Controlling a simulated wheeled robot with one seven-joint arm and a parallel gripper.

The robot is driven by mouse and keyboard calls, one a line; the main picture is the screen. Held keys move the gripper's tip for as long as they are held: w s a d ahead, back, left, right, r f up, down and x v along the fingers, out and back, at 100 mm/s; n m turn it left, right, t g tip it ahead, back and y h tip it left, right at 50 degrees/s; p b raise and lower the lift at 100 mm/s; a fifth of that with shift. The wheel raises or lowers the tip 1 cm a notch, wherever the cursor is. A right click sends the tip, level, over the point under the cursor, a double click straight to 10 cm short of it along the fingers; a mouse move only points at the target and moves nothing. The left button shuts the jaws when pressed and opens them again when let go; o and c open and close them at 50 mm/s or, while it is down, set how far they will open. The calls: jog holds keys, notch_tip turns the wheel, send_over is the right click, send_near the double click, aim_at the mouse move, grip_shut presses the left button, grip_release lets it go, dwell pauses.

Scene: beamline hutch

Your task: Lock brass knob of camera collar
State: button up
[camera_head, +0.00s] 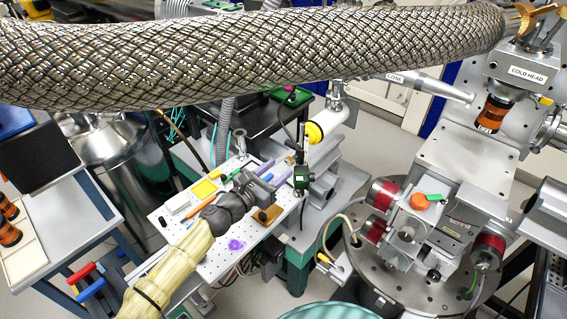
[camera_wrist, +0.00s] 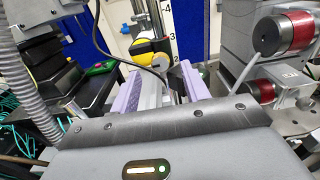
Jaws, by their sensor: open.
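In the wrist view a round tan, brass-like knob (camera_wrist: 157,64) shows just beyond my fingertips, below a yellow and black part (camera_wrist: 150,46). It is beside an upright post with a number scale (camera_wrist: 168,22). I cannot tell whether the knob is loose or tight. My gripper (camera_wrist: 160,86) is open, its two purple fingers apart with nothing clearly held between them. In the head view my gripper (camera_head: 273,174) is over the white perforated board, left of a small dark green block (camera_head: 301,178) on the post. The collar is too small to make out there.
A braided hose (camera_head: 250,55) crosses the top of the head view. The white board (camera_head: 220,262) holds several small coloured items. A round metal stage with red-banded cylinders (camera_head: 383,193) stands at right. A thin black cable (camera_wrist: 130,62) loops close to my fingers.

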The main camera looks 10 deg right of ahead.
aim_at(288, 162)
jog(key=x, duration=0.3)
jog(key=shift+w+d, duration=0.1)
jog(key=shift+d, duration=0.05)
jog(key=c, duration=1)
